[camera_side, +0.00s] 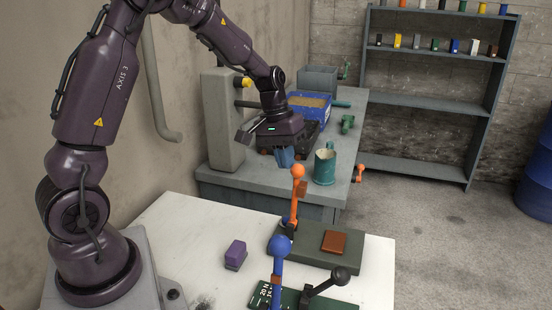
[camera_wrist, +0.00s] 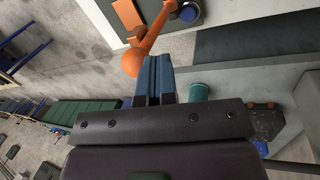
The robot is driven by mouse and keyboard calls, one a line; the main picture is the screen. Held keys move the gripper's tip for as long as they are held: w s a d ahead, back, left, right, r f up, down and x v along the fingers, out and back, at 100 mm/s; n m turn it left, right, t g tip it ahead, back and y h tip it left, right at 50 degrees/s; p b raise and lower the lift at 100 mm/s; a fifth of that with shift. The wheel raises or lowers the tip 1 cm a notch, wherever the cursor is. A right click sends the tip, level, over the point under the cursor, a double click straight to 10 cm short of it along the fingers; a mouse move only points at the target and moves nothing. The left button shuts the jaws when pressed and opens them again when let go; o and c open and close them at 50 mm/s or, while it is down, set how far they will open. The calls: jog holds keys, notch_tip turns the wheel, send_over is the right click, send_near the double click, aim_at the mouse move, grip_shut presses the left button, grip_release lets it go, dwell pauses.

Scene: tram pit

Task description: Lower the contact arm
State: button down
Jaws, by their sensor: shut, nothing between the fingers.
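An upright orange lever (camera_side: 294,205) with a ball on top stands on a dark plate (camera_side: 320,262) on the white table. A blue-balled lever (camera_side: 279,262) and a black-knobbed lever (camera_side: 328,282), tilted to the right, stand nearer on a green labelled base. Which of these is the contact arm I cannot tell. My gripper (camera_side: 284,160) has blue fingers pressed together, empty, pointing down beyond the orange lever. In the wrist view the orange lever (camera_wrist: 150,42) has its ball just left of my gripper (camera_wrist: 154,62); whether they touch is unclear.
A teal mug (camera_side: 325,168) stands on the grey bench right of my gripper. A blue bin (camera_side: 312,108) is behind. A shelf (camera_side: 435,85) stands at the back.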

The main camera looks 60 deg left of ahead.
jog(key=w+d+f+g+y, duration=0.1)
jog(key=w+d+f, duration=0.3)
jog(key=w+d+f+g+y, duration=0.2)
jog(key=w+d+f, duration=0.1)
jog(key=w+d, duration=0.1)
jog(key=w+d+f+g+y, duration=0.2)
jog(key=w+d+f, duration=0.2)
jog(key=w+d, duration=0.1)
jog(key=shift+d+f, duration=0.1)
jog(key=shift+f, duration=0.25)
jog(key=shift+w+d+f, duration=0.1)
jog(key=shift+w+f, duration=0.05)
jog(key=shift+f, duration=0.5)
jog(key=shift+w+d+f, duration=0.1)
jog(key=shift+w+f, duration=0.05)
jog(key=shift+f, duration=0.6)
